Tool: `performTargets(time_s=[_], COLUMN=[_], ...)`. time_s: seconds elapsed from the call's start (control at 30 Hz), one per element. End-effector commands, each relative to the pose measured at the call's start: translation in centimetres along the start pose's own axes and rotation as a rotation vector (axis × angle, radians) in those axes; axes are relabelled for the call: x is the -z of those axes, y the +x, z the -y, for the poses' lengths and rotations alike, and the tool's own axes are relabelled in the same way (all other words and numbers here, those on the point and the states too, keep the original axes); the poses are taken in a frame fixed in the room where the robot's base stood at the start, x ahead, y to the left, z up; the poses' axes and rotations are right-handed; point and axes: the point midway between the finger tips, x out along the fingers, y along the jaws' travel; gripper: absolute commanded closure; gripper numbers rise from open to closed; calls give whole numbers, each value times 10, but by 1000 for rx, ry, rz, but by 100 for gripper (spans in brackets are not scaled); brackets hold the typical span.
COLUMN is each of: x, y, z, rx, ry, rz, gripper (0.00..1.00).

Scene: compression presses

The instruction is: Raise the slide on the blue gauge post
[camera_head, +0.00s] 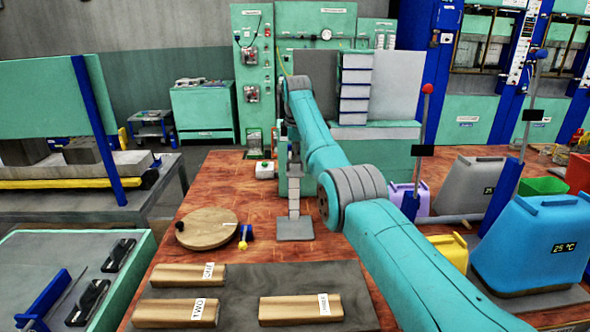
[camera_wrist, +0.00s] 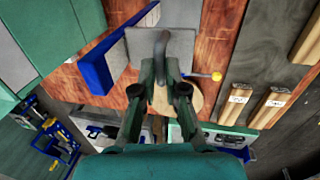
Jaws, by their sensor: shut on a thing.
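The blue gauge post (camera_wrist: 97,72) stands at the edge of a grey base plate (camera_wrist: 186,45) in the wrist view. The plate also shows in the head view (camera_head: 293,228), below my arm; the post's blue face is not clear there. My gripper (camera_wrist: 160,84) points down over the plate, beside the post. Its fingers are shut on a dark grey hooked handle (camera_wrist: 161,45), which looks like part of the slide. The slide's body and its height on the post are mostly hidden by my gripper.
Labelled wooden blocks (camera_head: 180,313) lie on a dark mat in front. A blue container (camera_head: 535,245) and tall levers stand right.

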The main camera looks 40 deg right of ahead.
Motion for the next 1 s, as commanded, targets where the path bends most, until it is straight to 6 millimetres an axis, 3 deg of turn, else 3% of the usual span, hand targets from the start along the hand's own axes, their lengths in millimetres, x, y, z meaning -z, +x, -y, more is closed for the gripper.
performTargets(time_s=[0.2, 0.53, 0.57, 0.63, 1.0], x=[0, 1, 1, 1, 0], y=[-12, -15, -15, -14, -15], z=[-2, -3, -4, -3, -2], rx=[-1, -5, -6, -5, -1], ry=[0, 0, 0, 0, 0], rz=[0, -1, -1, -1, 0], gripper=[100, 100, 81, 63, 63])
